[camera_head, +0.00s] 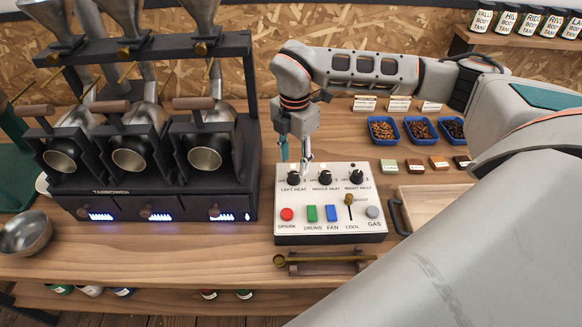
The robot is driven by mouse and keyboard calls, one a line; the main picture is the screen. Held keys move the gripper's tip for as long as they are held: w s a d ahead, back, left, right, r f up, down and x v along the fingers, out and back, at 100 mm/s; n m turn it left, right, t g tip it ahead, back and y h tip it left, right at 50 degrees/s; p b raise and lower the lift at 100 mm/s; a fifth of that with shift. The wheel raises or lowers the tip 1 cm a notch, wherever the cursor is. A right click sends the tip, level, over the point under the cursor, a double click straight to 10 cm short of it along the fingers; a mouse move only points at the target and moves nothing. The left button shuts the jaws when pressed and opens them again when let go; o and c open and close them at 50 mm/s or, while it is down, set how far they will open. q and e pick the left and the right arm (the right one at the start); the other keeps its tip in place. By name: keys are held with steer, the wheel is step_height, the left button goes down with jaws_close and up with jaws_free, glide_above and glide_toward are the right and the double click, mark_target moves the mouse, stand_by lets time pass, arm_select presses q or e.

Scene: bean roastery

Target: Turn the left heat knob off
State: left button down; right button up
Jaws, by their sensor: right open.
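The white control panel (330,237) stands on the wooden counter. Along its top are three black knobs. The left heat knob (293,179) is at the panel's upper left, above the label LEFT HEAT. The middle heat knob (325,178) and the right heat knob (355,177) sit to its right. My right gripper (294,158) points down just above the left heat knob, with its fingers apart. One teal finger is at the left and a pale finger at the right. I cannot tell whether a finger touches the knob. My left gripper is not in view.
The black roaster (150,206) with its drums stands left of the panel. Blue trays of beans (383,130) and small label blocks lie to the right behind it. A wooden tray (432,205) is at the right. A brass scoop (325,260) lies in front. A metal bowl (25,232) is far left.

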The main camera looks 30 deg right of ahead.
mark_target(294, 174)
steer(key=shift+f, duration=2.45)
steer(key=c, duration=1.1)
